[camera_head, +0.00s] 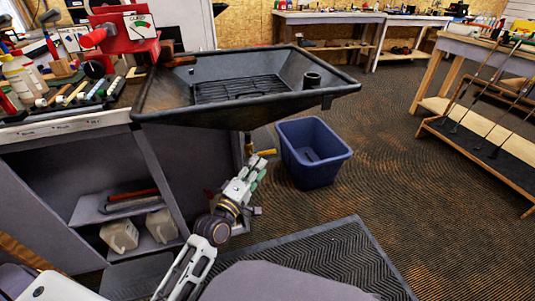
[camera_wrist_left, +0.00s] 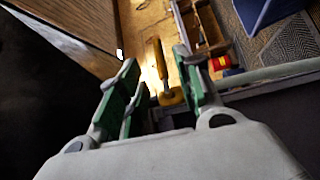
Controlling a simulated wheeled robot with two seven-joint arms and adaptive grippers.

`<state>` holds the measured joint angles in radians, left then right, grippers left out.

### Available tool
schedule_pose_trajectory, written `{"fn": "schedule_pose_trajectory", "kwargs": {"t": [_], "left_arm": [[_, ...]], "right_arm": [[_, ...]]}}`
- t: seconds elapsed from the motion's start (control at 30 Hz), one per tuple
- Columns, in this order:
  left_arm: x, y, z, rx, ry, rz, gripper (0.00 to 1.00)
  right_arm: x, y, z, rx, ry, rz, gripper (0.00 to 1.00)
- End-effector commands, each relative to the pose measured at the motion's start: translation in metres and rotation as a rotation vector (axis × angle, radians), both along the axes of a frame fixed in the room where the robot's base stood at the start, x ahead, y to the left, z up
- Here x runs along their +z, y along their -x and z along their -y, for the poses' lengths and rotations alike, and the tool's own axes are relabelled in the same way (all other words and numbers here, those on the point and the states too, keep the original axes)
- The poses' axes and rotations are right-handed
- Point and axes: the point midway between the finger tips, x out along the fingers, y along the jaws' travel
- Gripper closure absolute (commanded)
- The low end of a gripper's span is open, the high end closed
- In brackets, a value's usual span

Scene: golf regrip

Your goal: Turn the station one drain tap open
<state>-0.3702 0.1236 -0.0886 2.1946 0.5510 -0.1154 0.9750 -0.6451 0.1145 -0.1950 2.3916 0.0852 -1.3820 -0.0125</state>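The station one drain tap shows as a small yellow handle (camera_head: 266,153) under the dark drain basin (camera_head: 345,86), beside the drain pipe. In the left wrist view a yellow tap part (camera_wrist_left: 158,62) stands between the two green-padded fingers. My left gripper (camera_head: 256,168) is just below and beside the tap in the head view. In the left wrist view the left gripper (camera_wrist_left: 160,85) is open, with a gap between each finger and the yellow part. Whether either finger touches it is hard to tell. My right gripper is not in view.
A blue bin (camera_head: 328,178) stands on the floor right of the tap. A grey cabinet (camera_head: 165,150) with shelves and white jugs is to the left. A dark mat (camera_head: 345,255) lies in front. A wooden rack with clubs (camera_head: 470,135) stands at the right.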

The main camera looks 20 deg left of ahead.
Motion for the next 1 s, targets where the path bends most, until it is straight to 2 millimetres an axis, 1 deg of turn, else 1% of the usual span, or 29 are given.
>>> {"fn": "schedule_pose_trajectory", "kwargs": {"t": [0.07, 0.47, 0.83, 1.0], "left_arm": [[0.001, -0.006, 0.001, 0.001, 0.001, 0.001, 0.65], [0.005, -0.034, 0.007, 0.001, 0.001, 0.002, 0.65], [0.008, -0.060, 0.012, 0.001, 0.001, 0.001, 0.65], [0.010, -0.069, 0.014, 0.000, 0.000, 0.000, 0.65]], "right_arm": [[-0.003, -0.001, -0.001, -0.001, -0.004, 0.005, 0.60], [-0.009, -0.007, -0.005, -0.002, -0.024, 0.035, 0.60], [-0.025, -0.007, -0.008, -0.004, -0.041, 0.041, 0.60], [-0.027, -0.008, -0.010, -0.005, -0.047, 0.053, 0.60]]}}
